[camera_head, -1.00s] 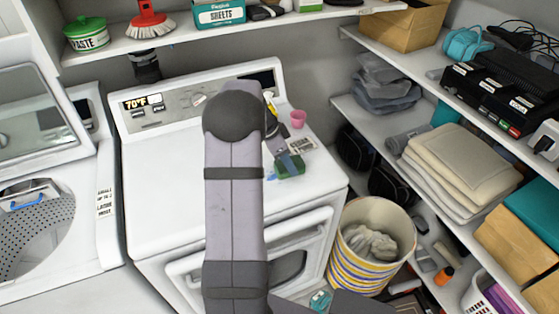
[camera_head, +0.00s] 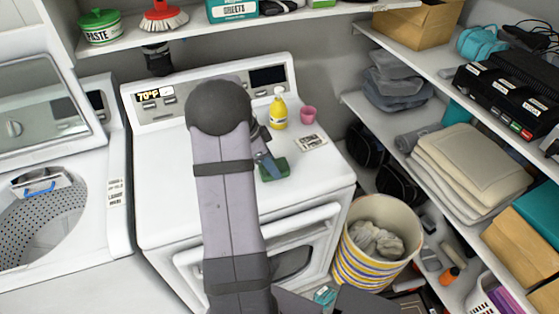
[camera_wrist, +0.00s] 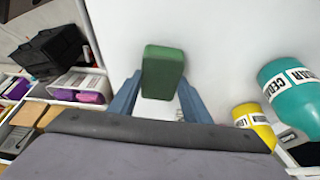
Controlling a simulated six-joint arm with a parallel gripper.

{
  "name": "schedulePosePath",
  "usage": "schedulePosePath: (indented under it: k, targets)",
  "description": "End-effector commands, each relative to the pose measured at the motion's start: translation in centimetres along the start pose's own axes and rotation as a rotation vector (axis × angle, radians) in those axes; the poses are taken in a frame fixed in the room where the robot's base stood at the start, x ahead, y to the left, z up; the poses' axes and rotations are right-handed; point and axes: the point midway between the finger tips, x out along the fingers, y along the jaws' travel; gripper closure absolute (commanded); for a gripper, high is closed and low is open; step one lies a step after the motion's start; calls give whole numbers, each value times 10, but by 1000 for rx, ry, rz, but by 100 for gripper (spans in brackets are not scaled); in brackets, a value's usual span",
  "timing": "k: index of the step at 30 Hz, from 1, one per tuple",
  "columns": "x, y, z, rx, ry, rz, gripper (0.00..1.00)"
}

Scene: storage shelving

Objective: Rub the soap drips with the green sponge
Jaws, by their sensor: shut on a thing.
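The green sponge (camera_head: 275,171) is at the white dryer top, near its front right part. It also shows in the wrist view (camera_wrist: 163,70), between the two blue fingers. My gripper (camera_wrist: 160,80) is shut on the sponge. The sponge appears at or very near the surface; its exact contact is hard to tell. I make out no soap drips now in either view; the sponge and my arm cover part of the top.
A yellow bottle (camera_head: 278,112), a pink cup (camera_head: 308,114) and a labelled card (camera_head: 311,143) stand behind the sponge. A teal bottle (camera_wrist: 292,95) shows in the wrist view. A striped basket (camera_head: 372,258) is right of the dryer (camera_head: 170,190).

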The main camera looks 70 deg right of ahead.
Motion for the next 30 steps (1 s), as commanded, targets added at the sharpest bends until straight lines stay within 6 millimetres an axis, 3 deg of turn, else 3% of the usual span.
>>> schedulePosePath:
  k: [8,30]
  targets:
    - [-11,2,24,-2,-2,1,77]
    - [17,-2,-37,2,-1,1,77]
